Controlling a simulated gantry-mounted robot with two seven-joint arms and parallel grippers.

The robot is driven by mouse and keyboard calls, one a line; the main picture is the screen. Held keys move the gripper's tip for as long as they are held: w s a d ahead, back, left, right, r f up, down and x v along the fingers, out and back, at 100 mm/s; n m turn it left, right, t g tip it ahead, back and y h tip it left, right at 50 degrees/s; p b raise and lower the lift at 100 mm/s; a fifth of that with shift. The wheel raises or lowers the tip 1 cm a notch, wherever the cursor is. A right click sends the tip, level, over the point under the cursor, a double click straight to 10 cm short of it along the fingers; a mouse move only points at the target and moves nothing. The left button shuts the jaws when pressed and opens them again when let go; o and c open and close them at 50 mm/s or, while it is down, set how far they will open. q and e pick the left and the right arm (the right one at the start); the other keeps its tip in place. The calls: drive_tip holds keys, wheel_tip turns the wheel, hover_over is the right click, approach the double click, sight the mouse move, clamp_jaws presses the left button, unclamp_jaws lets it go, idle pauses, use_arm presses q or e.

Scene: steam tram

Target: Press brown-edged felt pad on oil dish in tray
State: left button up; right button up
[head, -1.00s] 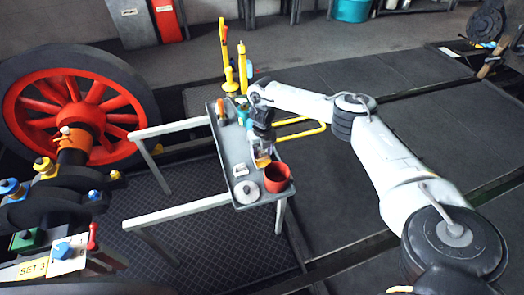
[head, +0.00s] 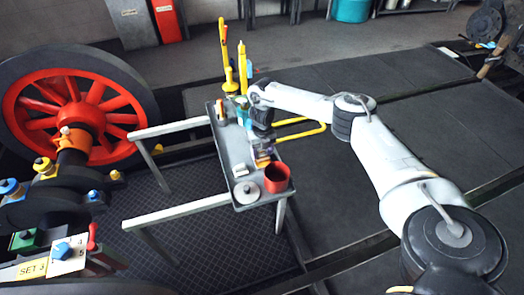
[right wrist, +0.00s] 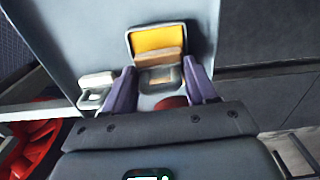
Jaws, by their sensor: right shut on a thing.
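My right gripper (head: 262,145) points down over the grey tray (head: 228,150). In the right wrist view its purple fingers (right wrist: 158,86) are shut on the brown-edged felt pad (right wrist: 158,58), a small block with a brown edge and paler parts below. The oil dish (right wrist: 155,37), a dark-rimmed square with a yellow inside, lies in the tray just beyond the pad. The pad overlaps its near side in this view; I cannot tell whether they touch. My left gripper is not in view.
A small pale block (head: 240,169), a grey disc with a knob (head: 246,191) and a red pot (head: 277,178) stand at the tray's near end. Yellow upright tools (head: 242,70) stand at its far end. A red spoked wheel (head: 70,105) is at left.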

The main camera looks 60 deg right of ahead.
drive_tip(key=shift+f, duration=0.4)
idle(0.9)
drive_tip(key=shift+f, duration=0.1)
idle(1.0)
idle(0.3)
drive_tip(key=shift+p, duration=0.3)
drive_tip(key=shift+r+p, duration=0.75)
wheel_tip(320, 180, up, 3)
drive_tip(key=p, duration=0.2)
drive_tip(key=shift+f+p, duration=0.2)
drive_tip(key=shift+p, duration=0.2)
drive_tip(key=shift+r+p, duration=1.55)
drive_tip(key=shift+p, duration=0.1)
